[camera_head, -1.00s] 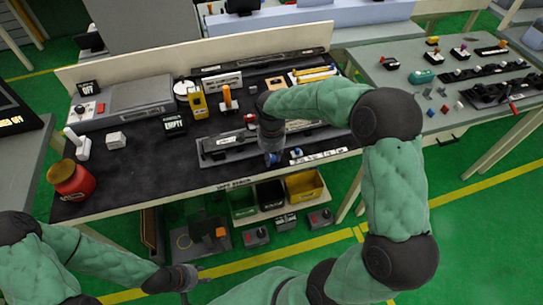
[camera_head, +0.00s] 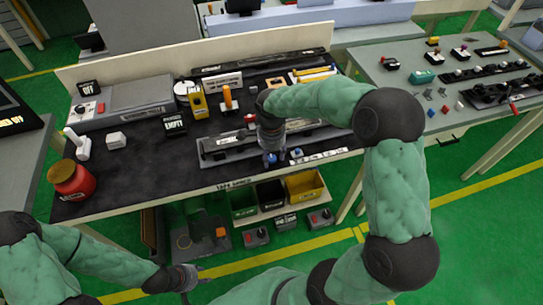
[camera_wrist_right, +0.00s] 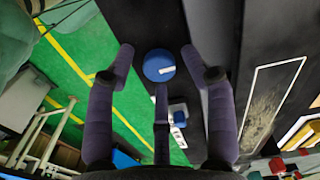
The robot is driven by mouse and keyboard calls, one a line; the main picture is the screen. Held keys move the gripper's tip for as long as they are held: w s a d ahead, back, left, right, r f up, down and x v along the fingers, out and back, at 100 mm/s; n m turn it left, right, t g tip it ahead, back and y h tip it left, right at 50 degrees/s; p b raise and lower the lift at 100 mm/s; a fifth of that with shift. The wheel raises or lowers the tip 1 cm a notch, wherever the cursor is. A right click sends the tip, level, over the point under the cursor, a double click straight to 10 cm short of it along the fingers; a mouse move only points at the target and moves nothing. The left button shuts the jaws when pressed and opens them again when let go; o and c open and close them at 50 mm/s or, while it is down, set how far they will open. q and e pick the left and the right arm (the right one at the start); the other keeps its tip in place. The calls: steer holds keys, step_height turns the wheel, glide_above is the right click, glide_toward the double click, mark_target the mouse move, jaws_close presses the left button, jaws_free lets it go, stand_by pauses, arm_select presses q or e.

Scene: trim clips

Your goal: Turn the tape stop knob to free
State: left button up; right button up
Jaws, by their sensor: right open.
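A round blue knob (camera_wrist_right: 158,68) with a white pointer mark shows in the right wrist view, near the front edge of the dark bench top. My right gripper (camera_wrist_right: 157,58) is open, with its fingers spread around the knob; I cannot tell whether any finger touches it. A second, smaller blue knob (camera_head: 296,153) sits just to the right, beside a white label strip (camera_head: 320,157). My left gripper (camera_head: 190,277) hangs low in front of the bench, its fingers too small to read.
A long grey fixture (camera_head: 225,150) lies behind the knobs. Green, black and yellow bins (camera_head: 304,186) stand below the bench front. A red jar (camera_head: 72,180) stands at the bench's left end. A second table (camera_head: 440,90) with clips and switches is at the right.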

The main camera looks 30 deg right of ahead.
mark_target(271, 158)
step_height(271, 158, up, 7)
steer(key=shift+r, duration=0.15)
stand_by(0.8)
